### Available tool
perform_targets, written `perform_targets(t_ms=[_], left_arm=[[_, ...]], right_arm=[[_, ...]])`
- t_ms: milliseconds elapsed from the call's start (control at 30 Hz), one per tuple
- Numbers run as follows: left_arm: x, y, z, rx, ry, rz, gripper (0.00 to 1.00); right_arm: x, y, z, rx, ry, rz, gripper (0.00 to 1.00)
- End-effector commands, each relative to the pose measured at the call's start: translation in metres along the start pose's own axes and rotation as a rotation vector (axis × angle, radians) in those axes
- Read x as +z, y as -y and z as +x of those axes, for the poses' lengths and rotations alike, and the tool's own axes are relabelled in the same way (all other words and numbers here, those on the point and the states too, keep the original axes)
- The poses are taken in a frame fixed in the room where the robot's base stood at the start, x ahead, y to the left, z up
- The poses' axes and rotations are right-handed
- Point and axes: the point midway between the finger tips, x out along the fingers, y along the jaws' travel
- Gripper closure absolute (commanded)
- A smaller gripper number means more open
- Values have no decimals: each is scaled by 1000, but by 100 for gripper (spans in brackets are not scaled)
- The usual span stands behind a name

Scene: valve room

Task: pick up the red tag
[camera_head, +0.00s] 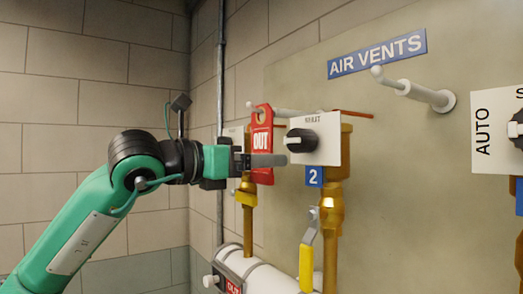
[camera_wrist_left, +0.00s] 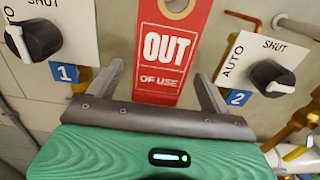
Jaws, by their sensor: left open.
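The red tag (camera_head: 262,120), marked "OUT", hangs upright from a grey peg by a hole near its top, in the middle of the head view. In the left wrist view the red tag (camera_wrist_left: 170,50) reads "OUT OF USE". My left gripper (camera_head: 268,160) is open and level with the tag's lower half; one dark finger crosses in front of it in the head view. In the wrist view my left gripper (camera_wrist_left: 160,82) has one finger on each side of the tag, with gaps visible. My right gripper is not in view.
A black valve knob (camera_head: 301,140) on a white plate labelled 2 sits just right of the tag. A yellow-handled valve (camera_head: 306,265) and white pipe lie below. An empty peg (camera_head: 415,91) juts out under the blue "AIR VENTS" sign (camera_head: 377,54). Knob 1 (camera_wrist_left: 36,40) is at left in the wrist view.

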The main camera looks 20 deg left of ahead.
Motion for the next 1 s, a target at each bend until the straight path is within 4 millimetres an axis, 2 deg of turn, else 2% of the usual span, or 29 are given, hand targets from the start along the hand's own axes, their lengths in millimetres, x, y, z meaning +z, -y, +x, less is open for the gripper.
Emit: perform_targets(t_ms=[33, 267, 667, 1000], left_arm=[[0, 0, 0, 0, 0, 0, 20], [0, 0, 0, 0, 0, 0, 65], [1, -1, -1, 1, 0, 0, 66], [11, -8, -4, -1, 1, -1, 66]], right_arm=[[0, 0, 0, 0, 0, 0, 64], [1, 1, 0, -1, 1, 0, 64], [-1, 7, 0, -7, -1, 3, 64], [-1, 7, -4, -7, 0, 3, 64]])
